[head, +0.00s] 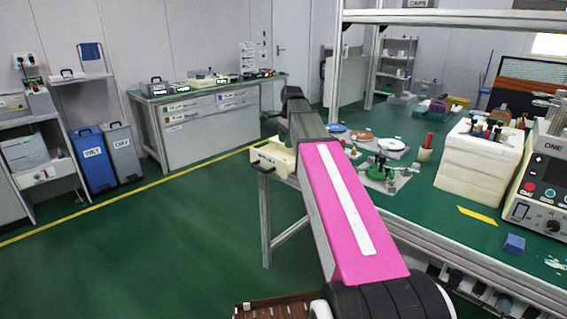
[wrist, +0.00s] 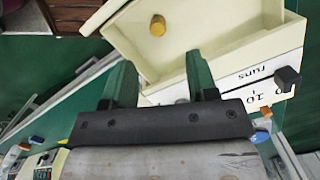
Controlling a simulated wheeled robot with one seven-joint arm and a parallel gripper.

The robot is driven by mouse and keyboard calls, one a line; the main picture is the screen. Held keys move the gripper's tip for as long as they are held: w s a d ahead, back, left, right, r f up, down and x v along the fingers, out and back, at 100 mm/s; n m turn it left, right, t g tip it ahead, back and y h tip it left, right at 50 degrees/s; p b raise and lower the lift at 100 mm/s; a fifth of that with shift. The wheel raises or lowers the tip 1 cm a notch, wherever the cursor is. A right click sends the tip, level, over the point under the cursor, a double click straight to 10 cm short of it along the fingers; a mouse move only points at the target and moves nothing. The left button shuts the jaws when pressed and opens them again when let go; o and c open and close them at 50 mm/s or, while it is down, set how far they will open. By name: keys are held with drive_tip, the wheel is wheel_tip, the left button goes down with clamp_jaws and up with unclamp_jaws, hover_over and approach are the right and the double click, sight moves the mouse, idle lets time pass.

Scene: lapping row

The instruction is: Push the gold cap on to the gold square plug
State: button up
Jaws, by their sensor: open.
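A small gold cylinder (wrist: 158,25), which looks like the gold cap, stands in an open cream drawer (wrist: 262,50) in the wrist view. My gripper (wrist: 160,62) has its two green fingers spread apart and nothing between them. The fingers point toward the drawer, with the gold cylinder beyond the tips and between their lines. The same cream drawer (head: 262,158) shows at the bench's left end in the head view, partly behind my arm. My gripper cannot be made out there. I cannot pick out the gold square plug in either view.
A dark handle (wrist: 288,77) sticks out from the drawer. Open floor lies left of the bench.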

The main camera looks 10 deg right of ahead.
drive_tip(key=shift+s+a+f, duration=0.1)
drive_tip(key=shift+a+f, duration=0.05)
drive_tip(key=shift+f, duration=1.3)
drive_tip(key=shift+s+a+f, duration=0.1)
drive_tip(key=shift+a+f, duration=0.05)
drive_tip(key=shift+f, duration=1.3)
drive_tip(key=shift+s+a+f, duration=0.1)
drive_tip(key=shift+a+f, duration=0.05)
drive_tip(key=shift+f, duration=1.3)
clamp_jaws()
